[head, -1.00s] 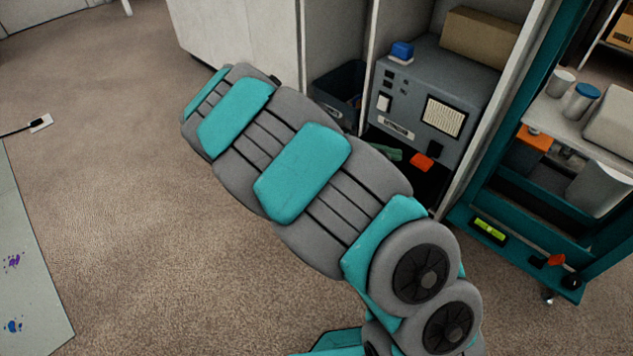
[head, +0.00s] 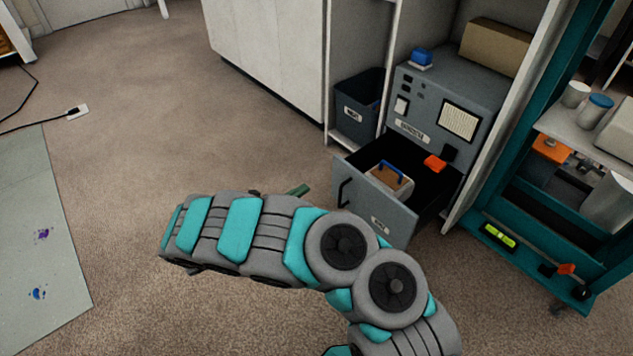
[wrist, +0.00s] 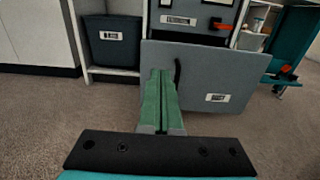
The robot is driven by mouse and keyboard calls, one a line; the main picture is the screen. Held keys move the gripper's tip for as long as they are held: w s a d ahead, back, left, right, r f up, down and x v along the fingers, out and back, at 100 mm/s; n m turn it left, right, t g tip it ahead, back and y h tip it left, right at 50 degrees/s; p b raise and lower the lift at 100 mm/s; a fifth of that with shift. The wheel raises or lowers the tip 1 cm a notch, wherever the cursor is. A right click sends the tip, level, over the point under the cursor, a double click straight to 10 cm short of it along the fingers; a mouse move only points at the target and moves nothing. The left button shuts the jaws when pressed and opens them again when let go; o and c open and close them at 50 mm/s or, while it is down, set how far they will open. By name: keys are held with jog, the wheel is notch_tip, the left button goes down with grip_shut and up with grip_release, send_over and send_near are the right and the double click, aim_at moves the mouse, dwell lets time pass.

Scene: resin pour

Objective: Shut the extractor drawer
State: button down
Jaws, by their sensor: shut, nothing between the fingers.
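The extractor (head: 430,105) is a grey cabinet unit with switches, a pale grille and a label. Its drawer (head: 375,205) is pulled out below it, with a dark handle (head: 343,191) on the grey front. The drawer front also shows in the wrist view (wrist: 225,72), facing me, with its handle just right of my fingers. My gripper (wrist: 160,76) has green fingers, shut and empty, pointing at the left part of the drawer front. In the head view my gripper (head: 298,190) is short of the front, largely hidden by my arm. Contact cannot be told.
A brown item with a blue handle (head: 390,178) lies in the drawer. A dark bin (head: 360,108) stands in the shelf bay to the left. A teal cart (head: 530,260) stands to the right. Carpet (head: 150,150) on the left is free.

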aim_at(342, 165)
jog(key=b+x, duration=0.2)
jog(key=x, duration=1.1)
jog(key=shift+w+d, duration=0.1)
jog(key=shift+d, duration=0.05)
